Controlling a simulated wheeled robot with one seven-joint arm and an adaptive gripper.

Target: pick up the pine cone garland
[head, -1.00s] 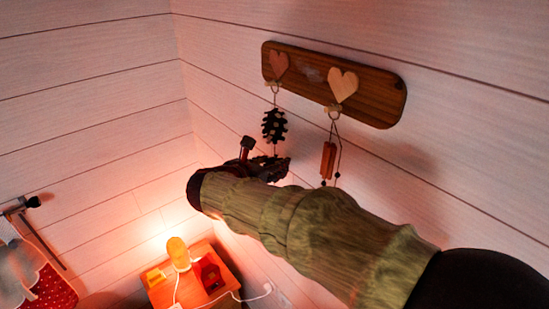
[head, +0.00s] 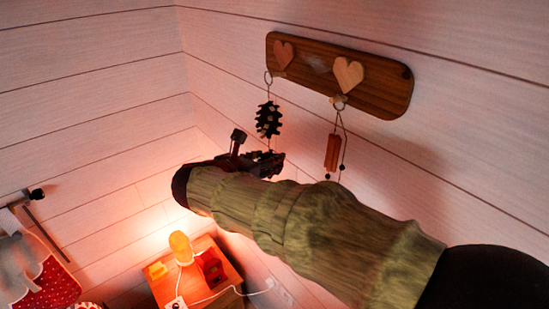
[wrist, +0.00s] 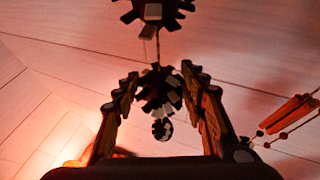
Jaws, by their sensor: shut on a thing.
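The pine cone garland is a string with dark, pale-tipped cones. In the head view its upper cone (head: 268,119) hangs below the left heart of the wooden peg rack (head: 375,93). Its top ring shows just left of that heart's peg; I cannot tell whether it still touches the peg. My gripper (head: 262,160) is below the upper cone, partly hidden by my arm. In the wrist view my gripper (wrist: 160,92) has its fingers either side of the lower cone (wrist: 160,88) and is shut on the garland. Part of the upper cone (wrist: 152,11) shows above.
An orange wooden hanging (head: 332,153) on cords hangs from the right peg, close to my arm. A small table (head: 226,272) with a glowing lamp (head: 181,247) stands in the corner below. Plank walls are close behind the rack.

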